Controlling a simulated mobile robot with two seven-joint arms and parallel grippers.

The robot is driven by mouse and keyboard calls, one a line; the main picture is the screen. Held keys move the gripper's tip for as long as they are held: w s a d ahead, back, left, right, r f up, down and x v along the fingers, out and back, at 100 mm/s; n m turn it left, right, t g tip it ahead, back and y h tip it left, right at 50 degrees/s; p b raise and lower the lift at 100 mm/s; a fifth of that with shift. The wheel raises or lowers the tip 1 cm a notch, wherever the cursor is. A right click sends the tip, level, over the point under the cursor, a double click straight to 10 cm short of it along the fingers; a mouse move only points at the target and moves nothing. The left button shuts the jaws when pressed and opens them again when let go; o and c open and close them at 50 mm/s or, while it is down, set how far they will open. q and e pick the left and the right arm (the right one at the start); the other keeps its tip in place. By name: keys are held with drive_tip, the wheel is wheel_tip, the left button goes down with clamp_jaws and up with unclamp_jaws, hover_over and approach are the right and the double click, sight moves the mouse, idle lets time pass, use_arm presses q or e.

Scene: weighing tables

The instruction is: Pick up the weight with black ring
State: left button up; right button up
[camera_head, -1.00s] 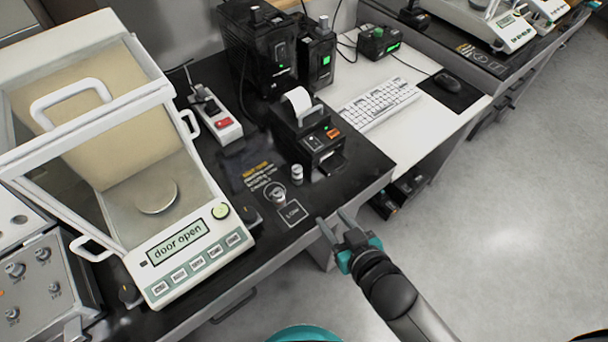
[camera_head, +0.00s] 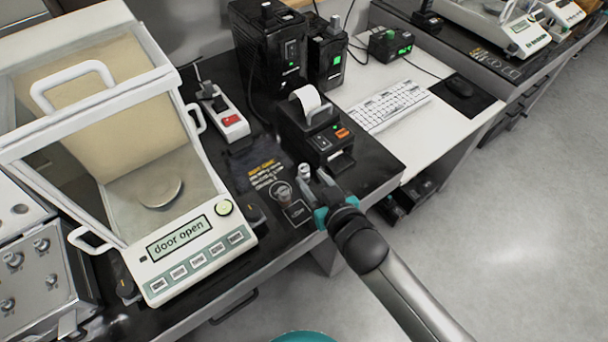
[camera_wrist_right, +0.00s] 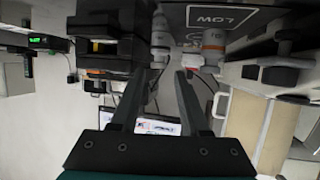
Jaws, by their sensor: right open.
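Two small metal weights stand upright on the dark table between the balance and the printer. The far weight (camera_head: 304,171) is pale and close to the printer; it also shows in the right wrist view (camera_wrist_right: 160,45). The near weight (camera_head: 283,193) stands by the printed marks; the right wrist view shows it with an orange mark (camera_wrist_right: 212,42). I cannot tell clearly which one has a black ring. My right gripper (camera_head: 312,184) is open and empty beside the far weight, fingers pointing toward the weights, also in the wrist view (camera_wrist_right: 158,85). My left gripper is out of view.
The balance (camera_head: 200,252) reads "door open" at the left. The printer (camera_head: 318,130) stands just behind the weights. A power strip (camera_head: 229,120) lies further back. A keyboard (camera_head: 390,105) is on the white table at the right. The table's front edge runs below my right gripper.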

sight(304, 168)
drive_tip(key=shift+b+x, duration=0.75)
drive_tip(key=shift+x, duration=2.15)
drive_tip(key=shift+r, duration=0.1)
drive_tip(key=shift+c, duration=0.2)
clamp_jaws()
